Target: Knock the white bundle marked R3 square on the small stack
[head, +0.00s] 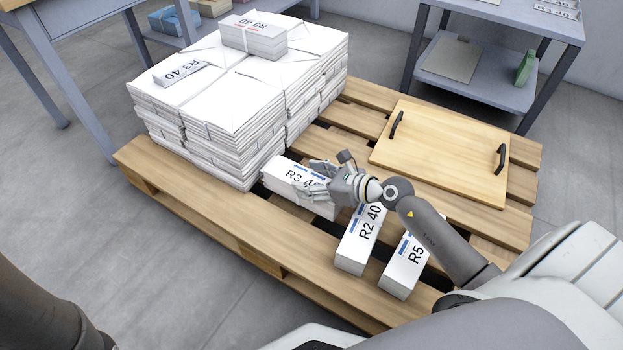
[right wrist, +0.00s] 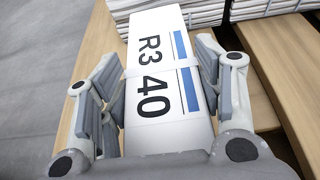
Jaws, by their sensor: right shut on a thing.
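The white bundle marked R3 40 (head: 284,172) with a blue stripe lies on the pallet beside the big stack's near right corner. My right gripper (head: 318,181) is shut on its sides, covering part of its near end. In the right wrist view the bundle (right wrist: 158,60) runs lengthwise between the two fingers (right wrist: 165,100), its print and band showing. The big stack of white newspapers (head: 215,115) has several piles side by side. I cannot tell which stack is the small one, or whether anything lies under the held bundle. My left gripper is out of view.
White bundles R2 40 (head: 352,254) and R5 (head: 402,272) lie on the pallet (head: 230,235) near my arm. A wooden board with black handles (head: 440,150) covers its right part.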

